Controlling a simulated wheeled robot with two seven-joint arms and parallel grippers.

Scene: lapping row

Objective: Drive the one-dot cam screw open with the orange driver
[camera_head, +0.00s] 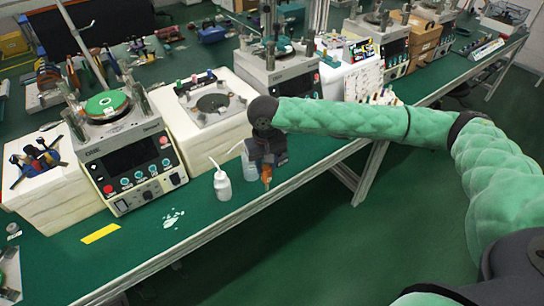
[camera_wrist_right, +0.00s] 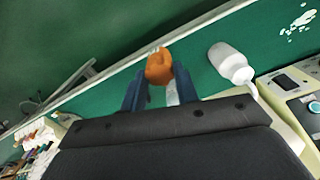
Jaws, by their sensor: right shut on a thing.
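My right gripper (camera_head: 266,160) points down over the front part of the green bench. It is shut on the orange driver (camera_head: 267,175), whose orange part shows just below the fingers. In the right wrist view the orange driver (camera_wrist_right: 159,66) sits between the two dark blue fingers of the right gripper (camera_wrist_right: 152,88). Whether the driver's tip touches the bench cannot be told. I cannot make out the one-dot cam screw in either view. My left gripper is not in view.
A white squeeze bottle (camera_head: 222,184) stands left of the gripper; it also shows in the wrist view (camera_wrist_right: 231,63). A lapping machine (camera_head: 130,160) stands further left. A yellow strip (camera_head: 100,233) lies near the front edge.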

